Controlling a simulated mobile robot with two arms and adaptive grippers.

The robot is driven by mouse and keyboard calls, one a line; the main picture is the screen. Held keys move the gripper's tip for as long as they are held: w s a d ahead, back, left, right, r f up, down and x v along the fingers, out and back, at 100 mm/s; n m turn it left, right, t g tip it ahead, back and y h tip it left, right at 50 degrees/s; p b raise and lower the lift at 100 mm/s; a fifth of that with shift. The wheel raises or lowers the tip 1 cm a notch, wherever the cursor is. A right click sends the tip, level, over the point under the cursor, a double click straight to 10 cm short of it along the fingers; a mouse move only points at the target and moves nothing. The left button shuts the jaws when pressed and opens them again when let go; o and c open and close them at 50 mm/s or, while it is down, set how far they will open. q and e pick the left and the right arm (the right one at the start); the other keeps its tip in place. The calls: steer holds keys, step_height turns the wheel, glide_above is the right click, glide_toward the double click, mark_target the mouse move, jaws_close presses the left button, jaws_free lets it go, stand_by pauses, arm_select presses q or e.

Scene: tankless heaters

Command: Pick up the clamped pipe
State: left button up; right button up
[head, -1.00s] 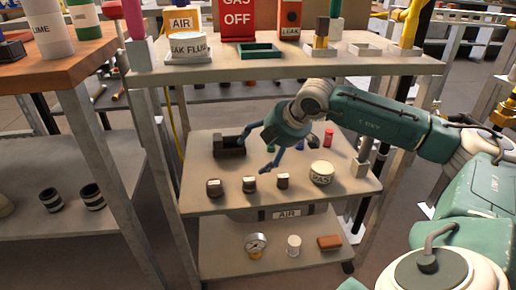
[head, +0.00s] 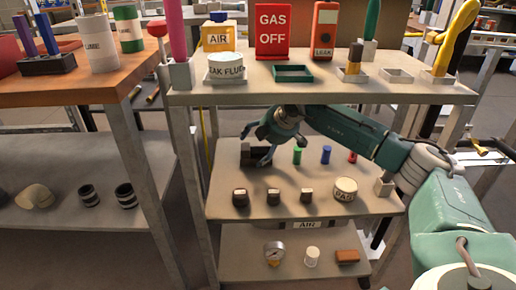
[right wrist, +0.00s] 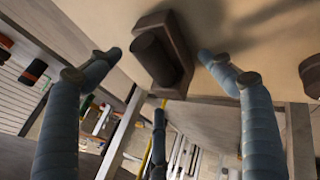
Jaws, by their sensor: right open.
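The clamped pipe (right wrist: 155,58) is a short dark cylinder seated in a brown block-like clamp (right wrist: 178,40). In the head view the dark clamp (head: 246,155) stands at the back left of the middle shelf, partly hidden by my right gripper (head: 259,146). My right gripper is open and empty, reaching in under the top shelf. In the right wrist view, its blue-grey fingers stand apart on either side of the pipe, and a third finger shows below it. I cannot tell whether any finger touches it. My left gripper is not in view.
The top shelf (head: 330,92) hangs over my right arm. On the middle shelf (head: 290,213) stand several small dark blocks, a round GAS tin (head: 345,189), and green, blue and red cylinders. A gauge (head: 273,252) is on the lower shelf.

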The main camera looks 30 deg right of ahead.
steer(key=shift+x, duration=0.9)
steer(key=shift+s, duration=0.1)
